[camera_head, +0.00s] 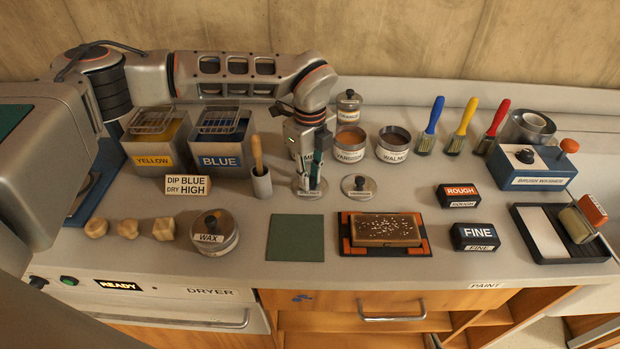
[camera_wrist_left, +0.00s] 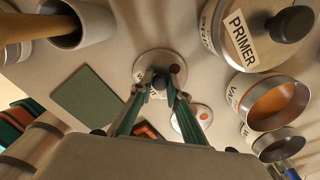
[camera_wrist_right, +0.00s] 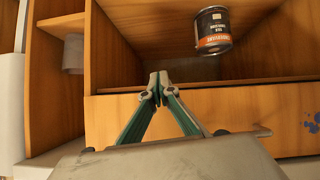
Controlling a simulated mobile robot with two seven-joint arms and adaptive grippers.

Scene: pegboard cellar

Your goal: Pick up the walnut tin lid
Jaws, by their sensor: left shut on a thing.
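A round metal lid (camera_head: 299,192) with a dark knob is at my left gripper (camera_head: 311,183), in the middle of the counter. In the left wrist view the lid (camera_wrist_left: 146,63) carries a dark brown dot, and my left gripper (camera_wrist_left: 165,88) is shut on its knob. Its label is partly hidden by the fingers. The lid is at or close to the counter top. A second lid (camera_head: 350,183), with an orange dot, lies to its right. The open walnut tin (camera_head: 393,154) stands behind, right of the open varnish tin (camera_head: 349,155). My right gripper (camera_wrist_right: 158,88) is shut and empty.
A cup with a wooden handle (camera_head: 262,185) stands close left of my left gripper. The primer tin (camera_wrist_left: 222,42) is near it too. A green mat (camera_head: 295,238) and a brick-like block on a tray (camera_head: 386,230) lie in front. My right gripper faces open wooden shelving (camera_wrist_right: 110,55).

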